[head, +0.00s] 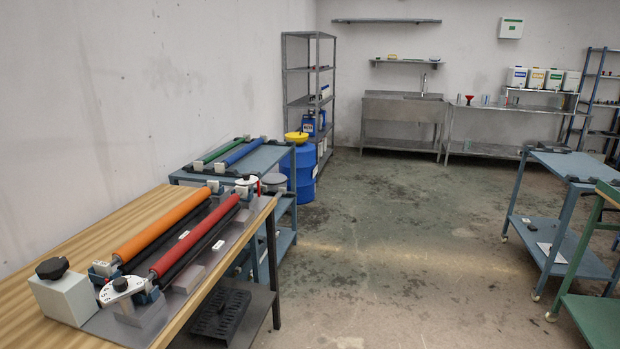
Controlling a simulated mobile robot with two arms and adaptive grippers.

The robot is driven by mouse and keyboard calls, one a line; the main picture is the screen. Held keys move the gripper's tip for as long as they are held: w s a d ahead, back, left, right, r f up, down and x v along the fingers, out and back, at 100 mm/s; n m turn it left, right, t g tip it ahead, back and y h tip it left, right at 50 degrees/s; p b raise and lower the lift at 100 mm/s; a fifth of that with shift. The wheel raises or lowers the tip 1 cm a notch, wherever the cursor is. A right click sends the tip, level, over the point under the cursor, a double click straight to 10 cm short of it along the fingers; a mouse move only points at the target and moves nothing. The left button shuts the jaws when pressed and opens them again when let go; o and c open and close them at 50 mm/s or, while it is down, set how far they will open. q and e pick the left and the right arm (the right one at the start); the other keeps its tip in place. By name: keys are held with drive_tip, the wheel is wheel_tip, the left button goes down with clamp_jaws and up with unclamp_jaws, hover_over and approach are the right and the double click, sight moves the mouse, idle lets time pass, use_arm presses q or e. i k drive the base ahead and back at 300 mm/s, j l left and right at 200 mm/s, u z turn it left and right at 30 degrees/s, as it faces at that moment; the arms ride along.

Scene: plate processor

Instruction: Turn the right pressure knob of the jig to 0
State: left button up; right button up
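The jig (212,265) lies on a wooden-topped table at the lower left, holding an orange roller (165,227) and a red roller (195,236). At its near end a white dial with dark markings (111,296) carries a black knob (120,284). A second white dial with a dark knob (246,182) sits at the jig's far end. The dial readings are too small to tell. A larger black knob (52,268) tops a grey-white box (66,298) at the near left corner. Neither of my grippers is in view.
The wooden table (70,238) stands close to the left wall. Behind it is a blue table (262,160) with green and blue rollers. A blue drum (302,168) stands beyond. A blue cart (560,165) and green cart (598,315) are at right. The middle floor is clear.

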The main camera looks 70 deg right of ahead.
sight(247, 180)
drive_tip(key=z, duration=1.75)
drive_tip(key=i, duration=0.15)
